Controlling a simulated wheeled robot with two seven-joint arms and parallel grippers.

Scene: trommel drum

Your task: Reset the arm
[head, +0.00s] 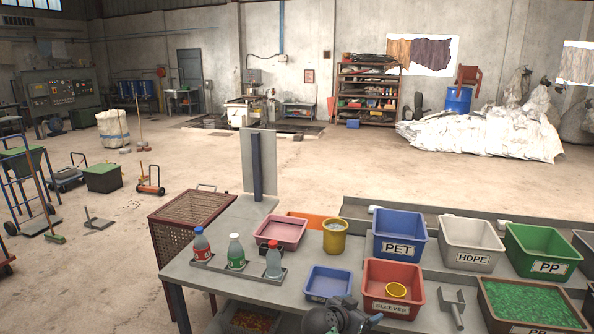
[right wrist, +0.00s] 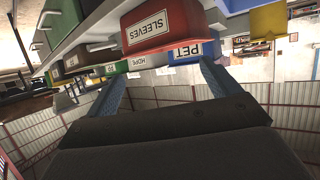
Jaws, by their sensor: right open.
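My right gripper (head: 340,317) shows only in part at the bottom edge of the head view, low in front of the grey table's front edge. In the right wrist view its two blue-lined fingers (right wrist: 163,72) are spread apart, with nothing between them. Beyond the fingers that view shows the red SLEEVES bin (right wrist: 160,27) and the blue PET bin (right wrist: 188,52), tilted in the picture. My left gripper is in neither view.
The grey table (head: 215,285) holds a rack of bottles (head: 237,252), a pink tray (head: 281,231), a yellow cup (head: 334,237), the SLEEVES bin (head: 392,290), a small blue bin (head: 328,283) and a metal scoop (head: 452,305). PET (head: 400,235), HDPE (head: 471,243) and PP (head: 545,252) bins stand behind.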

